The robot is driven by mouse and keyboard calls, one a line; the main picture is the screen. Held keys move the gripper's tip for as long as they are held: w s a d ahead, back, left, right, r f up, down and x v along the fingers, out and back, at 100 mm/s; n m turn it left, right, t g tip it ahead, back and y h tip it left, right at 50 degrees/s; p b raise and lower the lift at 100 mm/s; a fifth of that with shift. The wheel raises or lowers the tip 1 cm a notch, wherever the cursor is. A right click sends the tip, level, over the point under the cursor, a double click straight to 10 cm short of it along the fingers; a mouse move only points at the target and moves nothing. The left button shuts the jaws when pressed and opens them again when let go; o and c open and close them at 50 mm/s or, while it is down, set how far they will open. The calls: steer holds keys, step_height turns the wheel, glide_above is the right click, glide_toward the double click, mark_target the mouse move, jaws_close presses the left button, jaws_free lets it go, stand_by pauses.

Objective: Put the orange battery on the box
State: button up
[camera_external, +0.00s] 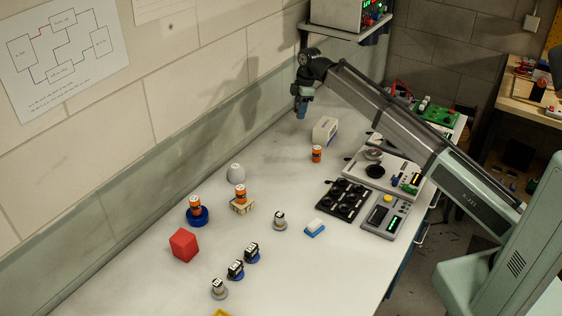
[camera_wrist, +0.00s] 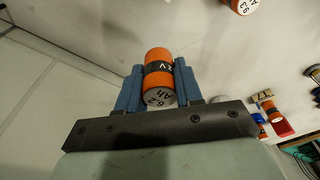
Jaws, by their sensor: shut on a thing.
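My gripper (camera_external: 301,108) hangs high over the far part of the bench, left of a shelf. In the wrist view its blue fingers (camera_wrist: 154,82) are shut on an orange battery (camera_wrist: 158,68) with a black band and grey end. The held battery is hard to make out in the external view. A small tan box (camera_external: 243,209) stands mid-bench with another orange battery (camera_external: 240,192) on it. A third orange battery (camera_external: 195,203) stands on a blue round base (camera_external: 198,217), and a fourth (camera_external: 317,154) stands on the bench below my gripper.
A white block-like object (camera_external: 325,130) stands right of my gripper. A red block (camera_external: 184,245), grey dome (camera_external: 236,173), blue-white block (camera_external: 315,228) and several dark-topped parts (camera_external: 236,270) stand nearer. Black tray (camera_external: 346,199) and instruments (camera_external: 386,216) line the right edge. Mid-bench has free room.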

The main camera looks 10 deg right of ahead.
step_height(320, 180, up, 4)
steer(key=m, duration=0.1)
glide_above(324, 124)
steer(key=w+a, duration=0.2)
steer(key=s+d+r, duration=0.1)
steer(key=s+d, duration=0.1)
steer(key=d, duration=0.1)
steer(key=shift+w+a+f, duration=0.1)
steer(key=shift+a+f, duration=0.05)
steer(key=shift+f, duration=2.15)
steer(key=shift+a+f, duration=0.1)
steer(key=shift+f, duration=2.15)
steer(key=o, duration=1.1)
steer(key=shift+f, duration=0.1)
steer(key=r, duration=0.4)
steer(key=d+r, duration=0.1)
steer(key=r, duration=0.7)
steer(key=shift+d+r, duration=0.1)
steer(key=shift+d, duration=0.3)
